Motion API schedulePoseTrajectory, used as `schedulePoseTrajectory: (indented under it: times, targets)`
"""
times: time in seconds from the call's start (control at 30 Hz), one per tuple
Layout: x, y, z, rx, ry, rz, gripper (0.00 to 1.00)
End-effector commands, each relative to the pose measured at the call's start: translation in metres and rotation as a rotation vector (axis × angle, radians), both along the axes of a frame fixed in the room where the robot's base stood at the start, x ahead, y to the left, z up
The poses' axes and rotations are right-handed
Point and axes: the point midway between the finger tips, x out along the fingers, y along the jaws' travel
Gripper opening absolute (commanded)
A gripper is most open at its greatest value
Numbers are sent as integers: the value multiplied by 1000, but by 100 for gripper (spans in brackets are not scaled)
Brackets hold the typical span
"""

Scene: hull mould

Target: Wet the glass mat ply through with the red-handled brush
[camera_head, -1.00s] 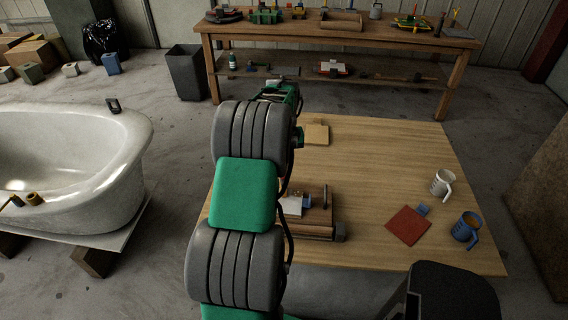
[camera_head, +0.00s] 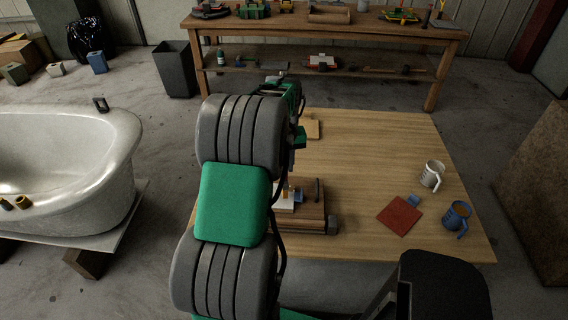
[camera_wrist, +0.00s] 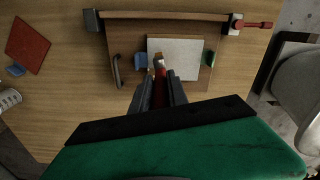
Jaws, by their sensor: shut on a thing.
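My gripper (camera_wrist: 161,93) is shut on the red-handled brush (camera_wrist: 160,76), whose red handle shows between the fingers. The brush tip points away from the fingers and overlaps the near left edge of a pale, flat rectangular sheet, apparently the glass mat ply (camera_wrist: 182,54). I cannot tell whether the bristles touch it. The sheet lies on a brown wooden board (camera_wrist: 125,40); no wet patch is clear. In the head view the sheet (camera_head: 284,204) and board (camera_head: 310,214) are partly hidden behind my arm, and my gripper is hidden.
A dark handle (camera_wrist: 116,70) stands left on the board. A red-handled tool (camera_wrist: 257,24) lies upper right.

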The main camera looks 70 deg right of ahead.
Motion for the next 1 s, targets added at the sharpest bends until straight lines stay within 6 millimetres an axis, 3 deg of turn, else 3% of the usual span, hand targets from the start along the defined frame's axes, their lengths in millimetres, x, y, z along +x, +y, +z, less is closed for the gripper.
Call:
schedulePoseTrajectory:
  times: [0.6,1.0]
  targets:
    - [0,0,-16,0,0,0,0]
    - [0,0,-15,0,0,0,0]
